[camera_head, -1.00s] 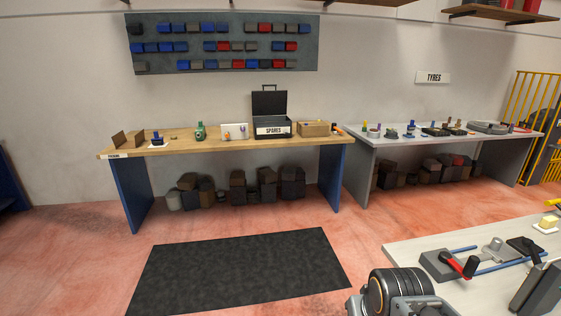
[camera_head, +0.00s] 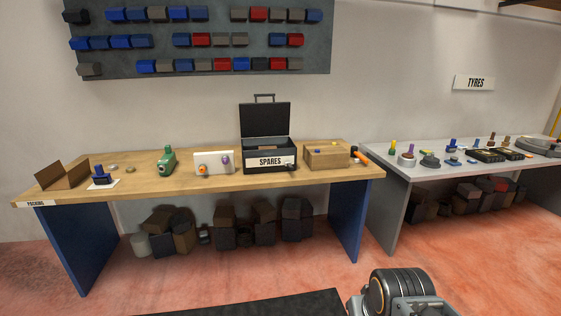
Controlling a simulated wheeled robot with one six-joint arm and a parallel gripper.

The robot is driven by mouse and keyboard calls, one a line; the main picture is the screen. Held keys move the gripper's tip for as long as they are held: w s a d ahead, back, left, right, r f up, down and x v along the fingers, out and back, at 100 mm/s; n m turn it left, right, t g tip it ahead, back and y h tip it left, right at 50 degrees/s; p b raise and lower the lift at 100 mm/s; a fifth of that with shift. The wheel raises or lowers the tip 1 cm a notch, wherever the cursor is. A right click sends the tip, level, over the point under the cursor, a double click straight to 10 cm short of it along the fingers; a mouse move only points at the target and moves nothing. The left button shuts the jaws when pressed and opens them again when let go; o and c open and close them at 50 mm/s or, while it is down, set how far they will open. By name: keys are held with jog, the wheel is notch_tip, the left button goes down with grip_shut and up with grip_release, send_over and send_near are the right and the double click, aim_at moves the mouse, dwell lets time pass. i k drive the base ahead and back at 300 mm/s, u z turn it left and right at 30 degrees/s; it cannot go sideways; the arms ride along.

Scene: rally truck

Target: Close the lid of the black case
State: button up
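The black case (camera_head: 270,155) stands on the wooden bench (camera_head: 222,184) against the back wall, with a white "SPARES" label on its front. Its lid (camera_head: 265,120) is open and stands upright at the back, with a handle on top. What lies inside the case is too dark and small to tell. A part of my own arm shows at the bottom right of the picture, well in front of the bench. No gripper fingers can be made out.
A cardboard box (camera_head: 326,156) stands right of the case, and a white panel with knobs (camera_head: 213,163) stands left of it. A green device (camera_head: 167,161) is farther left. A grey table (camera_head: 395,172) with several parts adjoins on the right. Floor before the bench is clear apart from a dark mat (camera_head: 265,306).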

aim_at(265, 118)
jog(key=i, duration=3.4)
jog(key=u, duration=0.25)
